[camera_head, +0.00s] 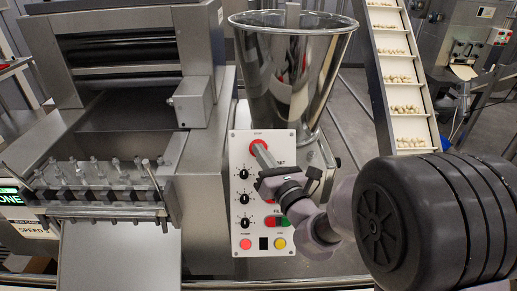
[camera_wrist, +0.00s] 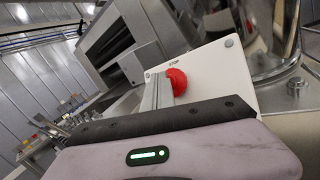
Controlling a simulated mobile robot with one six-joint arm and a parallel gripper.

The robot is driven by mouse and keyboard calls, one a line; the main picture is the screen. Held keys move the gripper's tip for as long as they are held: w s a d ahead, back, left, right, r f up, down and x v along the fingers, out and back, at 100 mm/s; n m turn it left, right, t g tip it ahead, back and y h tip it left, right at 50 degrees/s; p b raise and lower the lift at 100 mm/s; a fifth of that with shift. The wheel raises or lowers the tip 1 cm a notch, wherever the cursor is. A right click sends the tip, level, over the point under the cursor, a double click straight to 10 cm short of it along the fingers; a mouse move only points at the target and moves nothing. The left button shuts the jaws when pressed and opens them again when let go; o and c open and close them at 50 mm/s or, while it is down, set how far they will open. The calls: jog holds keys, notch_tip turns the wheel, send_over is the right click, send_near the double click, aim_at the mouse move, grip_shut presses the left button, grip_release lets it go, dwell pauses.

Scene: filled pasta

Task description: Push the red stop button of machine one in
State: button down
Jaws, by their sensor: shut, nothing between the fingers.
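The red stop button (camera_head: 254,146) sits at the top of the white control panel (camera_head: 238,215), below a small label. My gripper (camera_head: 262,153) is shut and empty, with its fingertips right in front of the button and covering part of it. In the wrist view the round red button (camera_wrist: 178,81) shows just right of the closed fingers (camera_wrist: 157,90). I cannot tell whether the fingertips touch the button or how far in it is. Machine one carries a green display (camera_head: 10,196) reading "ONE" at the left edge.
The panel also holds several black knobs (camera_head: 243,174), a red-green switch (camera_head: 276,220), a pink-red button (camera_head: 245,243) and a yellow button (camera_head: 280,244). A steel hopper (camera_head: 290,75) stands behind the panel. A conveyor (camera_head: 398,80) with pasta pieces rises at the back right.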

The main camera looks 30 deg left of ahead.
jog(key=shift+s+d+r+p, duration=0.35)
jog(key=shift+s+r, duration=0.1)
jog(key=shift+s, duration=0.15)
jog(key=s+r, duration=0.1)
jog(key=s+d+p, duration=0.1)
jog(key=s+d+r, duration=0.1)
jog(key=shift+s+r, duration=0.3)
jog(key=shift+s, duration=0.1)
dwell(0.6)
